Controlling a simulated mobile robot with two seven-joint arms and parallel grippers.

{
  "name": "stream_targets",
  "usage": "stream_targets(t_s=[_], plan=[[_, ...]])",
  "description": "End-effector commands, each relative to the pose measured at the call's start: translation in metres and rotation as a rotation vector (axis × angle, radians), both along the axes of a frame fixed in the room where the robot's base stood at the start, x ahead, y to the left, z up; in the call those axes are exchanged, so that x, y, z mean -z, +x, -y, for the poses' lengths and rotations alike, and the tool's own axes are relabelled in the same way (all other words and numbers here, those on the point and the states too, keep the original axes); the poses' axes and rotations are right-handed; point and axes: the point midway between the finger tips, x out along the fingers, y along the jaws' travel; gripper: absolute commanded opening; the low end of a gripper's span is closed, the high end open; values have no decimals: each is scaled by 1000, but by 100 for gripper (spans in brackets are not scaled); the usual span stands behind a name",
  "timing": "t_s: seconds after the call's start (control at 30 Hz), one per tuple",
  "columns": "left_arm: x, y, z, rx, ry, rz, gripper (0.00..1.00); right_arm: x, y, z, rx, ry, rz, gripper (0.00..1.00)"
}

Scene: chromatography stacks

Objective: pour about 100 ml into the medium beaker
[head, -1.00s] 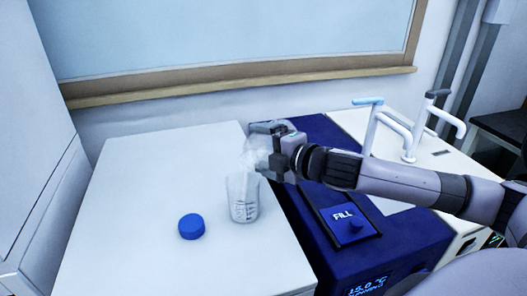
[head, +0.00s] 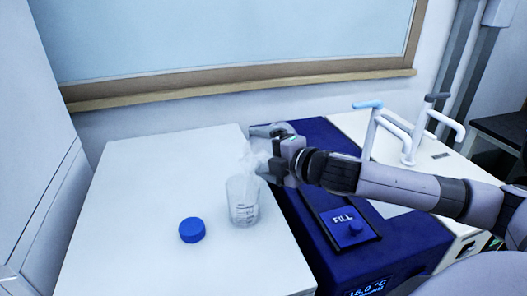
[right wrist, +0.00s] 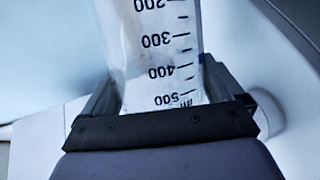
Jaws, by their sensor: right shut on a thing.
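The clear medium beaker (head: 242,205) stands upright on the white worktop, with dark graduation marks on its side. My right gripper (head: 267,155) is just above and to the right of it, shut on a clear graduated vessel (head: 252,160). That vessel is tilted, its lower end close over the beaker's mouth; I cannot tell whether they touch. In the right wrist view the held vessel (right wrist: 155,50) shows marks from 200 to 500 ml, upside down, between the fingers. Liquid level in either vessel is hard to make out. My left gripper is not in view.
A blue cap (head: 192,230) lies on the white worktop (head: 150,180), left of the beaker. A dark blue unit with a FILL panel (head: 345,222) is under my right arm. White taps (head: 385,130) stand behind the arm. The worktop's left side is clear.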

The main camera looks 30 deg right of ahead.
Motion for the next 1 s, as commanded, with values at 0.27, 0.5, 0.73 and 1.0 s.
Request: stream_targets(t_s=[0.27, 0.5, 0.73, 1.0], plan=[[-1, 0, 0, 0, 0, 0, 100, -3, 1, 0, -1, -2, 9, 29], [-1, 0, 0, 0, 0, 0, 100, -4, 1, 0, -1, -2, 9, 29], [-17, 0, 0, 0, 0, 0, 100, -3, 1, 1, 0, 78, -39, 29], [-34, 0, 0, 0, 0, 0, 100, 4, 2, 1, -1, 201, -108, 29]])
